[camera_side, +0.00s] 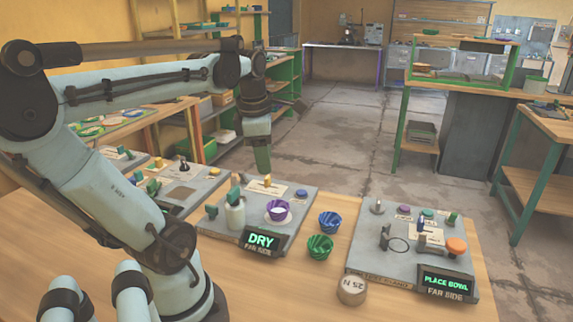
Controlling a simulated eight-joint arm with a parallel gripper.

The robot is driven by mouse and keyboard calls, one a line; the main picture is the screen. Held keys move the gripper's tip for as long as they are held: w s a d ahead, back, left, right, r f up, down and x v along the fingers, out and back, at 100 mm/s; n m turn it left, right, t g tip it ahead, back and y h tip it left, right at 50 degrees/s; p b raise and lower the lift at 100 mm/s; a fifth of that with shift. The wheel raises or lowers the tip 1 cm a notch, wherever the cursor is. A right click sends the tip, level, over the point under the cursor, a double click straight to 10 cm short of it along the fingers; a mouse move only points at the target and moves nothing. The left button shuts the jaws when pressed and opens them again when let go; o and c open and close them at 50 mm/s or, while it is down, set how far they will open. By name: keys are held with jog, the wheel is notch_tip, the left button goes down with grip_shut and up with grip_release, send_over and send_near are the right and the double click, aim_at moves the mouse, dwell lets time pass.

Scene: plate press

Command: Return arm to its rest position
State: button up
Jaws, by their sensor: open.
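My pale blue arm reaches in from the left. My gripper (262,165) hangs down at the end of the arm. Its tip appears near the back edge of the middle grey board (222,245), but its exact height is unclear. The jaws are open, and nothing shows between them. The right grey board (368,262) carries a sign (444,283) reading "PLACE BOWL" and an orange knob (457,245).
A blue bowl (329,222) and a green bowl (320,248) stand between the boards. A round weight (351,291) marked "25 N" stands in front. Another grey board (180,186) lies behind at left. The floor beyond the bench is clear.

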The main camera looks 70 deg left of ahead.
jog(key=w+d+f+m+t, duration=0.2)
jog(key=d+m, duration=0.6)
jog(key=m, duration=0.7)
jog(key=w+d+f+m+t+h, duration=0.1)
jog(key=w+d+f+m+t, duration=0.2)
jog(key=d+m, duration=0.6)
jog(key=w+m, duration=0.1)
jog(key=m, duration=0.6)
jog(key=shift+w+f, duration=0.3)
jog(key=shift+w, duration=0.05)
